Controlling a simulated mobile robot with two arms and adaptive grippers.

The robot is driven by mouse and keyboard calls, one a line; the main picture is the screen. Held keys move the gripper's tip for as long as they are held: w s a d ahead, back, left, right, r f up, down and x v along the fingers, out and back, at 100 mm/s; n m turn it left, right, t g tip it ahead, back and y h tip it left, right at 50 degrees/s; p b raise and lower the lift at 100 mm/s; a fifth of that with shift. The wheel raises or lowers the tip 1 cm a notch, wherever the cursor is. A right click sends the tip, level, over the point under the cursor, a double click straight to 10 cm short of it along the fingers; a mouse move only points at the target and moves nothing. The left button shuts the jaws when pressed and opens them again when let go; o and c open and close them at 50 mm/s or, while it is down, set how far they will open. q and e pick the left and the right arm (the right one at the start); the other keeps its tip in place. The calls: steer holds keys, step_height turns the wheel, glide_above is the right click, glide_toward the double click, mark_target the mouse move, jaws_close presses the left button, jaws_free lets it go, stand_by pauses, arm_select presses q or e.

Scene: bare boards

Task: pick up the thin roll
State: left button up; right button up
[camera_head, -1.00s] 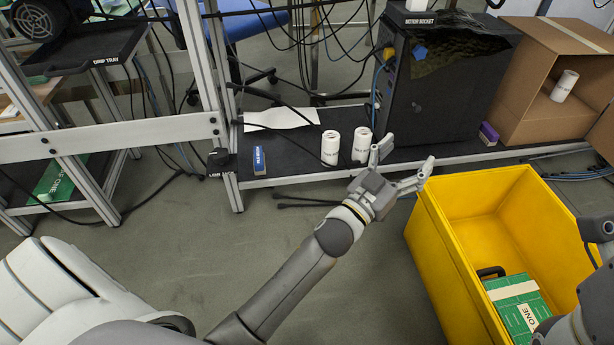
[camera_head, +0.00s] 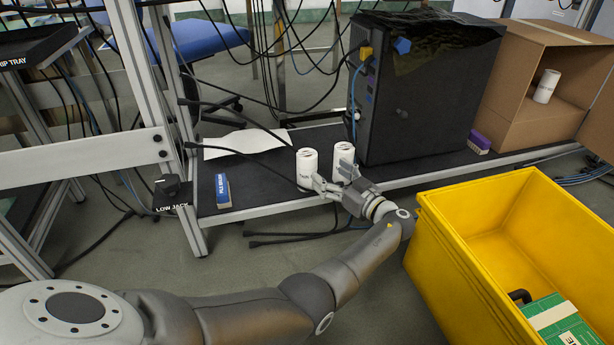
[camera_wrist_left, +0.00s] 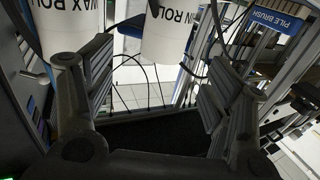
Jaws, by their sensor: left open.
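Two white rolls stand upright side by side on the dark low shelf, a left roll (camera_head: 307,167) and a right roll (camera_head: 344,154). My left gripper (camera_head: 328,176) is open just in front of them, its fingers pointing left and inward. In the left wrist view a roll whose label ends in "N ROLL" (camera_wrist_left: 168,33) shows beyond the gap between the open fingers (camera_wrist_left: 150,95). A roll labelled "WAX" (camera_wrist_left: 65,20) is outside the left finger, partly hidden. The full first label is not readable, and contact cannot be told. My right gripper is out of view.
A third white roll (camera_head: 546,86) stands in the cardboard box (camera_head: 518,122) at right. A dark machine (camera_head: 420,95) stands right of the shelf rolls. The yellow bin (camera_head: 440,245) is right of my arm.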

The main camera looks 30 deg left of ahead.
mark_target(314, 163)
arm_select(q)
steer(key=b+x, duration=0.1)
steer(key=x, duration=0.3)
steer(key=shift+w+a+f+b, duration=0.1)
steer(key=shift+a+b, duration=0.2)
steer(key=shift+a, duration=0.1)
steer(key=b+x, duration=0.1)
steer(key=x, duration=0.2)
steer(key=b+x, duration=0.1)
steer(key=x, duration=0.1)
steer(key=shift+s+b, duration=0.3)
steer(key=shift+r, duration=0.25)
steer(key=c, duration=1.3)
